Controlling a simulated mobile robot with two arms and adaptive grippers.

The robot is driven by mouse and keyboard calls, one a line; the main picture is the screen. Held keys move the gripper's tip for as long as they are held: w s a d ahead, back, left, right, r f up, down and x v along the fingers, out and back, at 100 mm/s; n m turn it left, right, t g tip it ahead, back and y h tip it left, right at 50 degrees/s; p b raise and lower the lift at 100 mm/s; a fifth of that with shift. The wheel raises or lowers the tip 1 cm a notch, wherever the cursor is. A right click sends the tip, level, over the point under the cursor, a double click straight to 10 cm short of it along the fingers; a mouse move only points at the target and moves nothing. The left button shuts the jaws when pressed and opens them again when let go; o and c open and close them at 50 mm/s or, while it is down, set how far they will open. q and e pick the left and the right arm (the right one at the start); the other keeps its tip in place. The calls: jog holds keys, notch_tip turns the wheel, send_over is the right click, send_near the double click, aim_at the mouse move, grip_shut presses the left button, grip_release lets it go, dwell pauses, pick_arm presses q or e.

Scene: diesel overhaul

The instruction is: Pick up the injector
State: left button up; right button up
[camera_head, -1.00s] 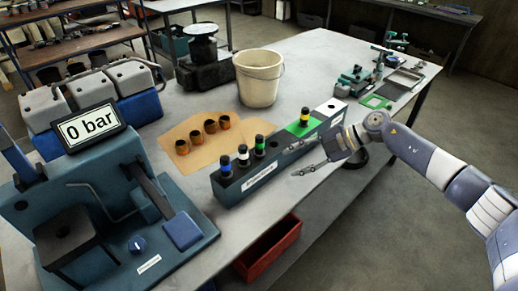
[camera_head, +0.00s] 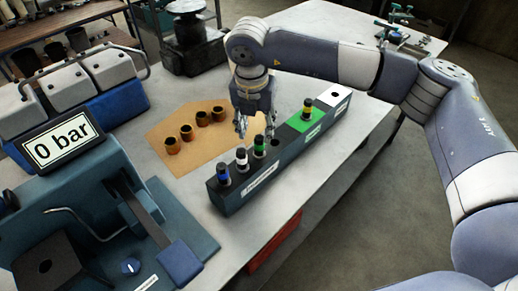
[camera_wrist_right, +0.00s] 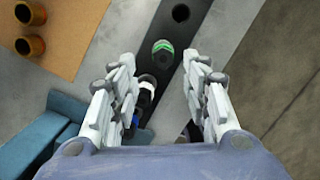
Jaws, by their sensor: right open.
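A dark rack (camera_head: 262,182) stands on the table and holds several upright injectors. The blue-banded injector (camera_head: 223,175), white-banded injector (camera_head: 242,158) and green-banded injector (camera_head: 259,146) stand in a row at its near end. A yellow-banded injector (camera_head: 307,108) stands on the rack's green section. My right gripper (camera_head: 242,128) points down just behind the row, above the rack. In the right wrist view the right gripper (camera_wrist_right: 162,78) is open, with the green-banded injector (camera_wrist_right: 162,50) showing between and just beyond its fingertips. Nothing is held. My left gripper is out of view.
An empty hole (camera_head: 275,142) lies beside the green-banded injector. The rack's white end block (camera_head: 334,95) has another hole. Several orange-brown cups (camera_head: 187,132) stand on a tan sheet (camera_head: 185,155) to the left. A teal test stand (camera_head: 95,210) with a "0 bar" display fills the near left.

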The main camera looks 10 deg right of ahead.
aim_at(259, 138)
jog(key=shift+w+d+f, duration=0.1)
jog(key=shift+f, duration=0.7)
jog(key=shift+w+f+p, duration=0.1)
jog(key=shift+f+p, duration=0.15)
jog(key=shift+p, duration=0.1)
jog(key=f+p, duration=0.1)
jog(key=f, duration=0.1)
jog(key=d+f+p, duration=0.1)
jog(key=shift+w+f+p, duration=0.25)
jog(key=shift+f+p, duration=0.1)
jog(key=shift+w+f, duration=0.1)
jog(key=shift+f, duration=0.5)
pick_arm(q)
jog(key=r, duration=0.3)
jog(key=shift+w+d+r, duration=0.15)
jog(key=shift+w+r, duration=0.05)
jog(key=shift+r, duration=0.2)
pick_arm(e)
jog(key=c, duration=0.9)
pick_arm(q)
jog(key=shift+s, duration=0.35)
pick_arm(e)
grip_shut()
